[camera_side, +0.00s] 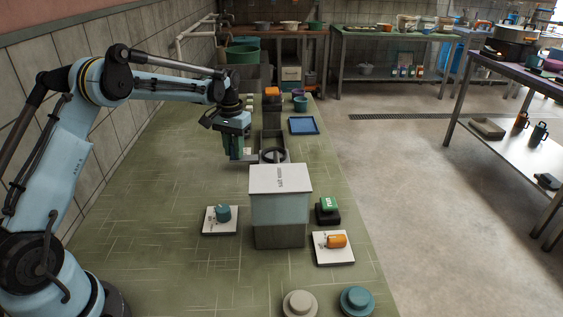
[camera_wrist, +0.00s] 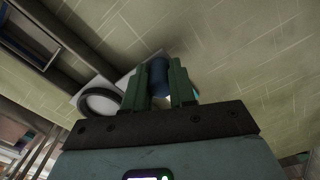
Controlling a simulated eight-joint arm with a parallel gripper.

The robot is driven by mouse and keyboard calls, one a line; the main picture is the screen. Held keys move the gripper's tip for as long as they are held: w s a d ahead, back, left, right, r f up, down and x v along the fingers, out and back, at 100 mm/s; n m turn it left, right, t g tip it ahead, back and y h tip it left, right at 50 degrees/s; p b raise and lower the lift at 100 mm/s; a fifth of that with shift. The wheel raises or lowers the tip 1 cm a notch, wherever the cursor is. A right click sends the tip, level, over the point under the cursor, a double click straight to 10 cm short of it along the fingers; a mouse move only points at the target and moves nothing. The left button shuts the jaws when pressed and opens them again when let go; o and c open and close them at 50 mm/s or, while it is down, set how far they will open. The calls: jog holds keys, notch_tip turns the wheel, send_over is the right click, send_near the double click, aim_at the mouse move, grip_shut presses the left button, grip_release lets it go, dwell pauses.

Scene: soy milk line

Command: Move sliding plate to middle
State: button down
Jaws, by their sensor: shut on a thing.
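My gripper (camera_side: 236,152) is low over the green bench, just left of the grey channel behind the white-lidded box. In the wrist view its two green fingers (camera_wrist: 160,80) are closed on a dark blue upright knob (camera_wrist: 157,72). A pale plate (camera_wrist: 124,82) shows beside the knob, next to a dark ring (camera_wrist: 99,101). I take this plate to be the sliding plate; much of it is hidden by the fingers. In the side view a small pale part of it (camera_side: 249,152) shows right of the fingers, and the ring (camera_side: 274,155) sits at the channel.
The white-lidded box (camera_side: 280,190) stands in front of the channel. A blue tray (camera_side: 303,126) lies behind. The bench's left side is clear.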

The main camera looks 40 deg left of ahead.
jog(key=shift+w, duration=0.1)
jog(key=c, duration=0.9)
grip_release()
jog(key=shift+r, duration=0.1)
notch_tip(320, 180, up, 12)
